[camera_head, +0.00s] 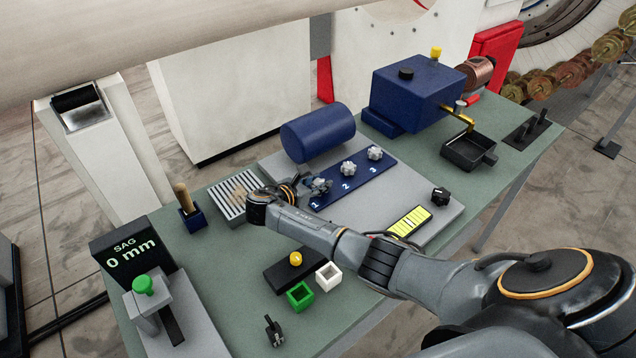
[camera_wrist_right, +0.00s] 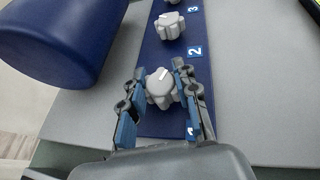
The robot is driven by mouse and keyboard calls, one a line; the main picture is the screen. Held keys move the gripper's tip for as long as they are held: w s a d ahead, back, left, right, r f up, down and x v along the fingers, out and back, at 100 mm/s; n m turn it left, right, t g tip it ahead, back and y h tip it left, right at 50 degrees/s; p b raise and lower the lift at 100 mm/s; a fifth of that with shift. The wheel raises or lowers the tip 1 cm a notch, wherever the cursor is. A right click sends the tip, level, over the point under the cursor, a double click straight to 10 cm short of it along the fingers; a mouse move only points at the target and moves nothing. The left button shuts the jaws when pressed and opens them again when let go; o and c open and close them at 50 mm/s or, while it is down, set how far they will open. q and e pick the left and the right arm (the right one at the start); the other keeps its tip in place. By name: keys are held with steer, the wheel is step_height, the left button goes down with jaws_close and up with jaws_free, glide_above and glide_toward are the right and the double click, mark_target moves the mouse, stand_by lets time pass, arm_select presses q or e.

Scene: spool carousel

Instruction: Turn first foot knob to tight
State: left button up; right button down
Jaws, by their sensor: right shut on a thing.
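The blue strip (camera_head: 330,197) carries three grey lobed knobs, marked 1, 2 and 3. The first knob (camera_wrist_right: 160,88) is between the fingers of my right gripper (camera_wrist_right: 160,95), which is shut on it. The white line on its top points up and slightly right in the right wrist view. In the head view the right gripper (camera_head: 312,186) largely covers this knob. The second knob (camera_head: 348,168) and third knob (camera_head: 375,153) stand free; the second also shows in the wrist view (camera_wrist_right: 170,26). My left gripper is not in view.
A blue cylinder (camera_head: 318,132) lies beside the strip, close to my right gripper. A yellow gauge (camera_head: 409,222) and black knob (camera_head: 440,196) sit on the grey plate. A SAG display (camera_head: 128,248) reads 0 mm. A blue box (camera_head: 415,90) stands at the back.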

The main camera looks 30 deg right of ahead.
steer(key=c, duration=1)
jaws_free()
steer(key=shift+d+f, duration=0.1)
steer(key=shift+d, duration=0.05)
steer(key=v, duration=1.2)
